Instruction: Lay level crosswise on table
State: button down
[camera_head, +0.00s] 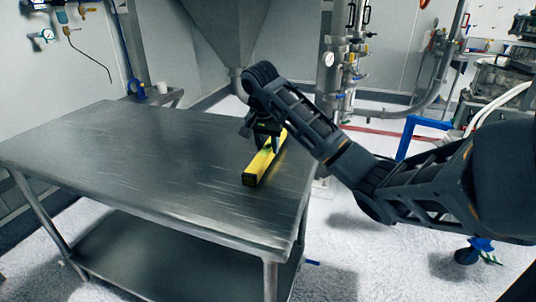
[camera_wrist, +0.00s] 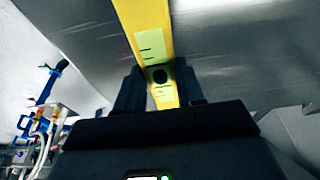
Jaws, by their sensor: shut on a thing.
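The yellow level (camera_head: 258,169) is at the right part of the steel table (camera_head: 120,150), its near end pointing toward the front edge. It runs roughly along the table's short right side. It lies on or just above the tabletop; I cannot tell whether it touches. My gripper (camera_head: 264,143) is over the middle of the level, shut on it. In the wrist view the level (camera_wrist: 146,22) runs up from between the fingers of my gripper (camera_wrist: 160,88), with its green-marked face and a dark round hole showing. The gripper and arm hide part of the level's far half.
The tabletop left of the level is bare. A lower shelf (camera_head: 160,262) lies under the table. A grey hopper (camera_head: 230,30) stands behind it. Pipes with a gauge (camera_head: 329,59) and a blue frame (camera_head: 408,135) stand at the back right.

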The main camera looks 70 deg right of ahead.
aim_at(265, 152)
jog(key=shift+f, duration=0.85)
jog(key=c, duration=0.7)
grip_release()
jog(key=shift+f, duration=0.1)
jog(key=p+v, duration=0.8)
jog(key=v, duration=0.4)
jog(key=shift+d, duration=0.1)
